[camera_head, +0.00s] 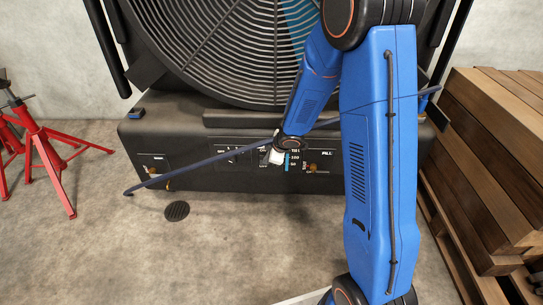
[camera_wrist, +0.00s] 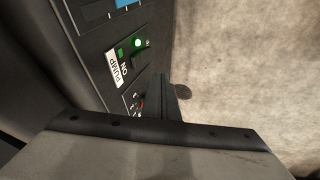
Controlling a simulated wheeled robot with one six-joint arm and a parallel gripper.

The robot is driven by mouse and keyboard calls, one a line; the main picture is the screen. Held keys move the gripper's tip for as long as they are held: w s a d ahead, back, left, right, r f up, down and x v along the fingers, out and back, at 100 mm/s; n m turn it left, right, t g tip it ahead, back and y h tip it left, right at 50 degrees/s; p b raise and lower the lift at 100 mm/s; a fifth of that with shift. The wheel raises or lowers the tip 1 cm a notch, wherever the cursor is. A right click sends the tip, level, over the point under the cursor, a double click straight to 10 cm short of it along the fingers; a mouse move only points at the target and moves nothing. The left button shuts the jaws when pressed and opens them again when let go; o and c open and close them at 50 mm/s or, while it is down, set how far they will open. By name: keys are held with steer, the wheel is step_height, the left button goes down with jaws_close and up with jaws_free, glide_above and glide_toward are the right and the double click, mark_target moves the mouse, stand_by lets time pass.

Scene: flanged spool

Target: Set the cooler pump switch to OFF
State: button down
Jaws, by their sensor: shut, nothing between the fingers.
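The cooler (camera_head: 210,185) is a large black unit with a round fan grille and a row of labelled control plates along its low front. In the wrist view a plate reads PUMP (camera_wrist: 113,68) and ON, beside a lit green lamp (camera_wrist: 137,43). A small dark part beside the lamp may be the pump switch (camera_wrist: 141,60); its setting is hard to make out. My gripper (camera_head: 277,157) is shut and empty, close in front of the middle of the panel. It hides part of the plates there. I cannot tell whether it touches the panel.
A long dark bar (camera_head: 190,167) runs slantwise across the panel front. A red stand (camera_head: 50,165) is at the left and stacked timber (camera_head: 490,150) at the right. A round floor drain (camera_head: 177,211) lies before the cooler. The floor at front left is clear.

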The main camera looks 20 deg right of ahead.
steer(key=shift+v, duration=2.3)
steer(key=shift+f, duration=0.1)
